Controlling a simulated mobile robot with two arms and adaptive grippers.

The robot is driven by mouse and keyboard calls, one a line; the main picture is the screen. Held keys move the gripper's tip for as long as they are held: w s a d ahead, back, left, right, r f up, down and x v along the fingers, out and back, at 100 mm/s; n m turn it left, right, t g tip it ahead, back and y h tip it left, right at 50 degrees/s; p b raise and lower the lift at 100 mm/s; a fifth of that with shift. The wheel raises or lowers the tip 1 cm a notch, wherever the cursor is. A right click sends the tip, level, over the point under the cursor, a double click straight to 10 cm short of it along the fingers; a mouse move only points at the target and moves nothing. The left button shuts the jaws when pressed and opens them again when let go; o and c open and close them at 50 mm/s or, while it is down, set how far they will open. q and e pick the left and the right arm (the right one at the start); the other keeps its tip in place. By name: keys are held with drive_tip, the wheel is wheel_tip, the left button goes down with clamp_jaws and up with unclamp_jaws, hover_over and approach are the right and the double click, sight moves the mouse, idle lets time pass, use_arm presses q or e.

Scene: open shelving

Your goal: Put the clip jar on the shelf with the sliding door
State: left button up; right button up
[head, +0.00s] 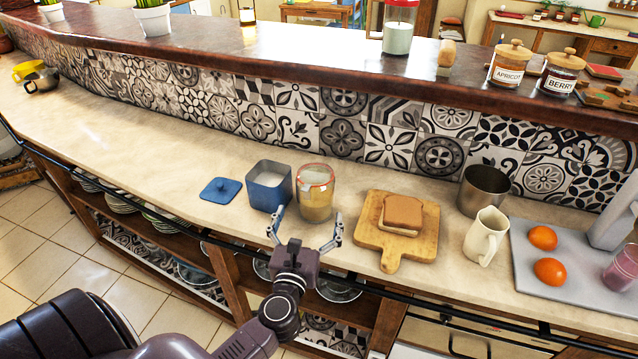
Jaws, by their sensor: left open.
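A glass jar with a red rim and yellowish contents (316,197), which looks like the clip jar, stands upright on the counter. My left gripper (306,228) is open and empty at the counter's front edge, in front of this jar. Its two fingers point toward the jar and the blue canister, and I cannot tell whether they touch either. Open wooden shelves (222,262) with plates and bowls are under the counter. I cannot make out a sliding door for certain. My right gripper is not in view.
A blue square canister (268,190) stands close left of the jar, its blue lid (221,190) beside it. A board (420,243) with bread is to the right, then a metal pot (484,190) and a white jug (486,236). A dark rail (100,202) runs along the counter front.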

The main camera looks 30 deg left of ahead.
sight(312, 206)
use_arm(q)
drive_tip(key=x, duration=0.3)
drive_tip(key=shift+r, duration=0.1)
drive_tip(key=p+x, duration=0.1)
drive_tip(key=x, duration=0.1)
drive_tip(key=shift+w+a, duration=0.15)
drive_tip(key=shift+w, duration=0.1)
drive_tip(key=shift+w+a+f, duration=0.15)
drive_tip(key=shift+w+a, duration=0.05)
drive_tip(key=shift+w, duration=0.3)
drive_tip(key=shift+w+a+f, duration=0.15)
drive_tip(key=shift+w+a, duration=0.1)
drive_tip(key=shift+w, duration=0.3)
drive_tip(key=shift+w+a, duration=0.1)
drive_tip(key=shift+w, duration=0.15)
drive_tip(key=shift+c, duration=0.3)
drive_tip(key=c, duration=1.8)
drive_tip(key=shift+r, duration=0.1)
drive_tip(key=shift+c, duration=0.8)
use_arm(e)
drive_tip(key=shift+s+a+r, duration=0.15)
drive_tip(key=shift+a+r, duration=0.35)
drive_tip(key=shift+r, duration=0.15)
